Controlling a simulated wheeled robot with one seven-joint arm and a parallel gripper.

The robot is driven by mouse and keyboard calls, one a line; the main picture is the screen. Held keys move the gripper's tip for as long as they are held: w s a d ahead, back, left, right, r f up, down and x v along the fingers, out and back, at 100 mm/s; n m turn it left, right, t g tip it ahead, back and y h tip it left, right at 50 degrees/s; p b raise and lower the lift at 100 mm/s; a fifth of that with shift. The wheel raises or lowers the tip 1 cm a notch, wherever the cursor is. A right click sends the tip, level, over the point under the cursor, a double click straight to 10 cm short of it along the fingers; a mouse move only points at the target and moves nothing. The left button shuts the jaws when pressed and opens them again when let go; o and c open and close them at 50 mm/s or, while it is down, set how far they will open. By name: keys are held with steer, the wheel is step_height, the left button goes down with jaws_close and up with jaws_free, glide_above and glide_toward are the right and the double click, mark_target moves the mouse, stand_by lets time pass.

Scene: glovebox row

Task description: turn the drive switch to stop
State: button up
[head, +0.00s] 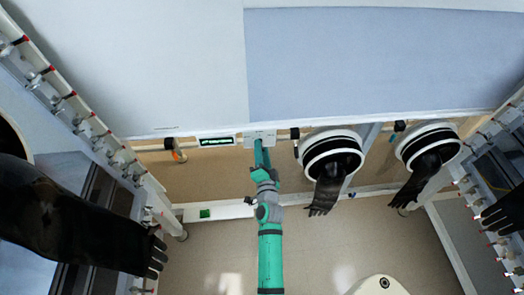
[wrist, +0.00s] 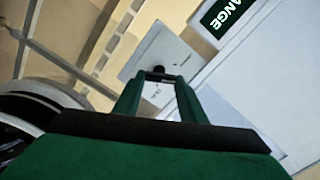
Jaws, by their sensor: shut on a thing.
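The drive switch is a small black knob (wrist: 158,70) on a pale grey plate (wrist: 178,52), seen in the wrist view. The plate (head: 258,134) also shows in the head view, on the front of the glovebox row under its pale top. My gripper (wrist: 159,78) has its two green fingers closed on the knob. In the head view my gripper (head: 262,155) reaches up to the plate from below. The knob is hidden there by the gripper, and its pointing direction cannot be told.
To the right are two white glove ports (head: 332,140) (head: 430,133) with hanging black gloves (head: 326,188) (head: 418,180). A white rail (head: 225,211) runs low along the front. Open floor lies below.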

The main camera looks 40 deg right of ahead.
steer(key=o, duration=1.1)
steer(key=shift+c, duration=0.2)
steer(key=shift+s, duration=0.1)
steer(key=v, duration=1)
steer(key=shift+s+a, duration=0.25)
steer(key=shift+a, duration=0.05)
steer(key=shift+f, duration=0.1)
